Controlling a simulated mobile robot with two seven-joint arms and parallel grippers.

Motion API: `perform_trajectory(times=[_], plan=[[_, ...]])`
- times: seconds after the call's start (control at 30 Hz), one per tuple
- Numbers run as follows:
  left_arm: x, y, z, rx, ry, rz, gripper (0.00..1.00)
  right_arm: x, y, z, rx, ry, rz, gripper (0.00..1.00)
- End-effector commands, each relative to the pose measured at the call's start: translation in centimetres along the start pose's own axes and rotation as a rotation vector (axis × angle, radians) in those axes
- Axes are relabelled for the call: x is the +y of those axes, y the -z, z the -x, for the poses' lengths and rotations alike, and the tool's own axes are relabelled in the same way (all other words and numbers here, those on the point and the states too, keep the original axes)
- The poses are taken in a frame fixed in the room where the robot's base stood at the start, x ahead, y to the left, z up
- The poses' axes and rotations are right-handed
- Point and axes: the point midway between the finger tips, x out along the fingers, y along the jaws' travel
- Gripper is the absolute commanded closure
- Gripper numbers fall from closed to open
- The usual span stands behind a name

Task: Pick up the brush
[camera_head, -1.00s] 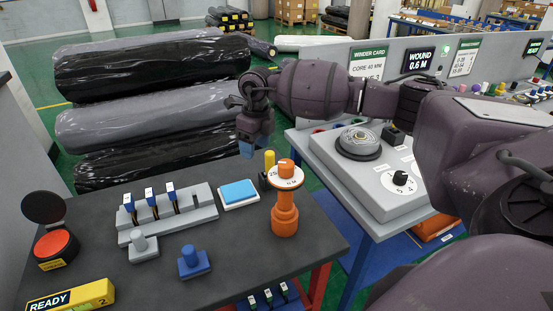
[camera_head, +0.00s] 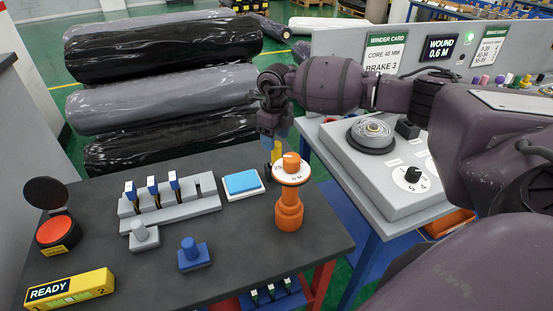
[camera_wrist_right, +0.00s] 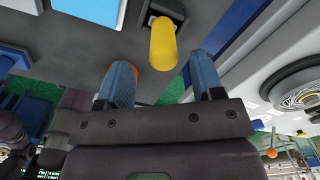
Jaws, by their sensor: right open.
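A yellow cylinder (camera_head: 276,149), which looks like the brush's handle, stands at the dark table's far right edge; its bristles do not show. In the right wrist view the yellow cylinder (camera_wrist_right: 163,45) rises from a dark holder (camera_wrist_right: 165,12). My right gripper (camera_head: 274,137) is open, with blue fingers pointing down just above the cylinder. In the wrist view the right gripper (camera_wrist_right: 160,65) has its fingers apart, the cylinder showing beyond and between their tips, not gripped. My left gripper is not in view.
An orange tool with a white dial (camera_head: 291,182) stands just in front of the yellow cylinder. A blue pad (camera_head: 242,182) and a grey rack (camera_head: 170,209) lie left. The grey winder console (camera_head: 385,165) is at right, across a gap.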

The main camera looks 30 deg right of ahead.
Motion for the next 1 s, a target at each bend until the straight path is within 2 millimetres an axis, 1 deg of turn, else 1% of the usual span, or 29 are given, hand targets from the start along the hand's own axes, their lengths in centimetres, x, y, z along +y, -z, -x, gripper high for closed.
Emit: perform_trajectory(times=[0.17, 0.3, 0.4, 0.5, 0.67, 0.77, 1.0], plan=[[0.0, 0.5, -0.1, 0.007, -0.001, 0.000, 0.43, -0.1, 0.1, -1.5, 0.002, -0.002, -0.002, 0.39], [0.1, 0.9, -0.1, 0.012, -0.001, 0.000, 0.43, -0.3, 0.2, -3.5, 0.003, -0.001, -0.001, 0.39], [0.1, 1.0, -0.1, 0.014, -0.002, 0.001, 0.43, -0.3, 0.1, -4.7, 0.002, -0.002, 0.000, 0.39], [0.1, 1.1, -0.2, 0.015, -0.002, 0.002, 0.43, -0.3, 0.1, -5.1, 0.001, -0.001, -0.001, 0.39], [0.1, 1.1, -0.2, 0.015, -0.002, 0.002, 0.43, -0.4, 0.1, -5.0, 0.000, -0.001, 0.000, 0.39], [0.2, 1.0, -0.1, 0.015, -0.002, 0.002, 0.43, -0.4, 0.1, -5.0, 0.000, -0.001, 0.000, 0.53], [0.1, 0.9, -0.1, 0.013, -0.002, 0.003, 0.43, -0.4, 0.1, -5.0, 0.000, -0.001, 0.000, 0.90]])
